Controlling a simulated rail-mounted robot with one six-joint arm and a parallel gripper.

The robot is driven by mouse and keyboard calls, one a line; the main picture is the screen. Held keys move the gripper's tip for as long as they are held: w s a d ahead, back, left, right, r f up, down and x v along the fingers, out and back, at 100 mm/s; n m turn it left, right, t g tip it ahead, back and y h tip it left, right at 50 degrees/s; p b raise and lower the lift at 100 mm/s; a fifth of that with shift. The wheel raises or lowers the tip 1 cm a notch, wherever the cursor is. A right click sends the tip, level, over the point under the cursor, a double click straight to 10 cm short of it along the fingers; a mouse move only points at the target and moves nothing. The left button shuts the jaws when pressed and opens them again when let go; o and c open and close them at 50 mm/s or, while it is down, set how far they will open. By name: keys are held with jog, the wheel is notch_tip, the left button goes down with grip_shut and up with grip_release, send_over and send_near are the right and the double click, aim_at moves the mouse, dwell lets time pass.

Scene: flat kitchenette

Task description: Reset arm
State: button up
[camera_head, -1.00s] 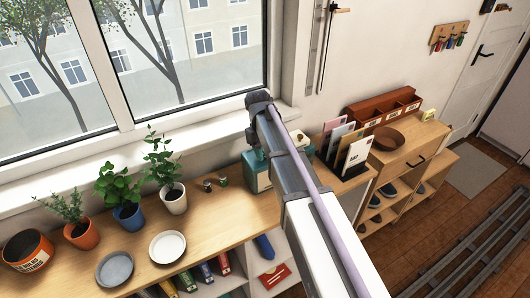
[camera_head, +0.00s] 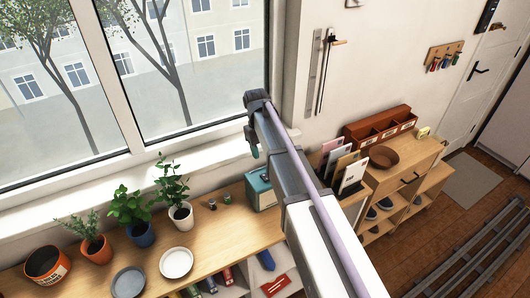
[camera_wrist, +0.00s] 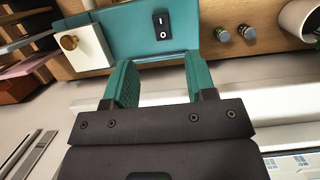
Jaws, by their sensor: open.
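My arm stretches from the lower right of the head view up toward the window sill. In the head view my gripper (camera_head: 253,150) is mostly hidden behind the arm's end, with a teal finger showing below it. In the wrist view my gripper (camera_wrist: 160,82) shows two teal fingers spread apart with nothing between them. A teal box (camera_head: 260,194) stands on the wooden shelf top. In the wrist view the teal box (camera_wrist: 205,30), with a black rocker switch (camera_wrist: 162,25), lies beyond the fingertips. I cannot tell the exact gap.
Potted plants (camera_head: 180,212) and two plates (camera_head: 176,262) stand on the shelf top (camera_head: 222,228), left of the box. Two small jars (camera_wrist: 234,33) sit beside it. A letter rack (camera_head: 345,172) and a wooden organizer (camera_head: 380,128) stand to the right. The window is behind.

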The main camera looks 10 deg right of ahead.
jog(key=shift+w+r, duration=0.1)
jog(key=shift+r, duration=0.2)
jog(key=s+f+m+t+b, duration=0.1)
jog(key=s+f+b, duration=0.3)
jog(key=s, duration=0.7)
jog(key=s+f+m+t+b, duration=0.1)
jog(key=s+f+m+b, duration=0.1)
jog(key=s, duration=0.9)
notch_tip(320, 180, down, 2)
jog(key=shift+d+t+y+b, duration=0.3)
jog(key=shift+t+y+b, duration=0.1)
jog(key=shift+b, duration=0.45)
